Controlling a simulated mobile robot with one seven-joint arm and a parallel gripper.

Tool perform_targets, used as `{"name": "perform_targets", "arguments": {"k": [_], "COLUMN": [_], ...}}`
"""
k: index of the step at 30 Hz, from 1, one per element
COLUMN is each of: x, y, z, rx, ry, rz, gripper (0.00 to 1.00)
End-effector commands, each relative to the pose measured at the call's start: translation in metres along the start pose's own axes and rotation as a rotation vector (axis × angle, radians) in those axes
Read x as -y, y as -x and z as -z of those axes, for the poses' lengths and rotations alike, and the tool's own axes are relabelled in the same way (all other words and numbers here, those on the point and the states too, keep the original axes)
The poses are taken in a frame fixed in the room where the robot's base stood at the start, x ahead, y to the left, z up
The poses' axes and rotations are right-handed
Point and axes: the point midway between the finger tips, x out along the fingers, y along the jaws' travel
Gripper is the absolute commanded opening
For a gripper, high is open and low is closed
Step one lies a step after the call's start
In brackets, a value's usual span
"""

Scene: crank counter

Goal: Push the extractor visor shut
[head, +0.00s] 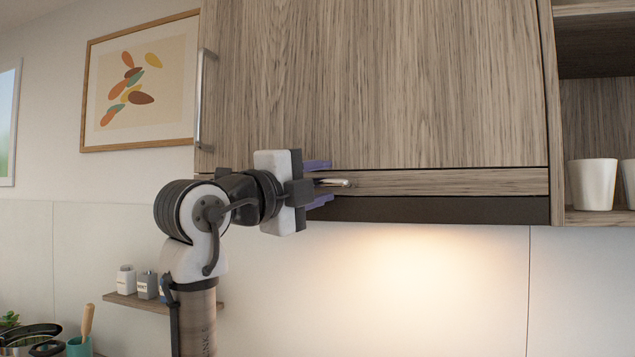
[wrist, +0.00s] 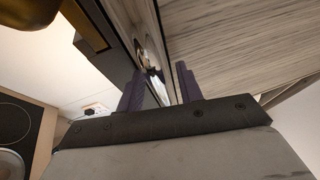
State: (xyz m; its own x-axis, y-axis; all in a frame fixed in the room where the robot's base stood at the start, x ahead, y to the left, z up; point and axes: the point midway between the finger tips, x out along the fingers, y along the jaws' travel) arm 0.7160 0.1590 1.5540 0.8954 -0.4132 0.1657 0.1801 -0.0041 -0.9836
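The extractor visor (head: 450,182) is a narrow wood-grain strip below the large cabinet door, above a dark band. In the head view I cannot tell how far it stands out from the cabinet. A small shiny handle (head: 338,183) sits near its left part; it also shows in the wrist view (wrist: 152,72). My gripper (head: 320,183) is at the left part of the visor, pointing at it. Its two purple fingers are apart, one above and one below the handle's level, with a gap between them. Whether they touch the visor is not clear.
The cabinet door (head: 400,80) with a vertical bar handle (head: 202,100) is above. An open shelf with white cups (head: 592,184) is at right. A small wall shelf with jars (head: 140,303) is lower left. A hob (wrist: 15,125) shows below in the wrist view.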

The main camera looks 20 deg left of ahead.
Motion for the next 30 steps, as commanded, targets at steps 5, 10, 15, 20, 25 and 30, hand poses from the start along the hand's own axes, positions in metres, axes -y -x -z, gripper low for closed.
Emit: {"name": "perform_targets", "arguments": {"k": [5,10,15,20,25,30], "x": [-0.001,-0.002,-0.003,-0.004,-0.003,-0.002], "y": [0.001,0.009,0.036,0.069,0.103,0.127], "z": [0.0,0.0,0.0,0.0,0.0,0.0], "rx": [0.0,0.0,0.002,0.003,0.002,0.001], "ry": [0.0,-0.001,-0.003,-0.003,-0.002,-0.001], "rz": [0.0,0.001,0.002,0.001,0.002,0.001], "gripper": [0.36,0.36,0.36,0.36,0.36,0.36]}}
